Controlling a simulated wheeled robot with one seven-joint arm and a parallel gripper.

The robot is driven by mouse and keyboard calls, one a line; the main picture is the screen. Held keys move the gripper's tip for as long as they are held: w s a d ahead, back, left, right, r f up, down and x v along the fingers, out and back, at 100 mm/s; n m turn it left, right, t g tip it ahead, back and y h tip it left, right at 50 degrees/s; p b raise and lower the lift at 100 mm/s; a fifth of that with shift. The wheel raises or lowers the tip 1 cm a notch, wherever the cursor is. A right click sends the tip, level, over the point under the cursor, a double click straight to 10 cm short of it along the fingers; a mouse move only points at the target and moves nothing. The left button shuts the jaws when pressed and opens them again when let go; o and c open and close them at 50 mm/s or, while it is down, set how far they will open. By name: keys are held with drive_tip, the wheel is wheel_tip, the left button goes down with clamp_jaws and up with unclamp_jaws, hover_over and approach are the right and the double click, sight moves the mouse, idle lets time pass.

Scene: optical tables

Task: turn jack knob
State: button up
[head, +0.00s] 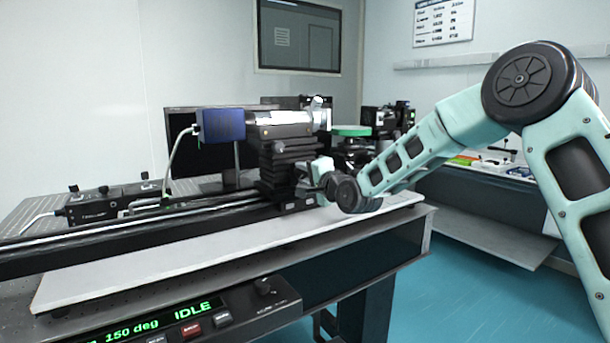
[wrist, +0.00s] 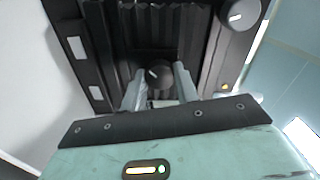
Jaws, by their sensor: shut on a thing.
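The black lab jack (head: 277,166) with pleated sides stands on the rail, under a silver cylindrical device (head: 280,124). My gripper (head: 318,178) reaches its lower right side from the right. In the wrist view the pleated front of the jack (wrist: 145,35) fills the top middle. The dark round jack knob (wrist: 158,75), with a pale mark on its face, sits between the two pale fingers of my gripper (wrist: 160,88). The fingers are shut on the knob. In the head view the knob is hidden behind the gripper.
Another round knob (wrist: 238,14) with a white mark shows at upper right in the wrist view. A long black rail (head: 150,232) runs along the optical table. A control box (head: 190,320) reads "150 deg IDLE". A bare pale board (head: 200,258) lies in front of the rail.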

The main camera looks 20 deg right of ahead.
drive_tip(key=shift+f+m, duration=0.1)
drive_tip(key=shift+m, duration=2.1)
drive_tip(key=o, duration=1)
drive_tip(key=shift+c, duration=0.2)
drive_tip(key=v, duration=1.7)
drive_tip(key=shift+s, duration=0.2)
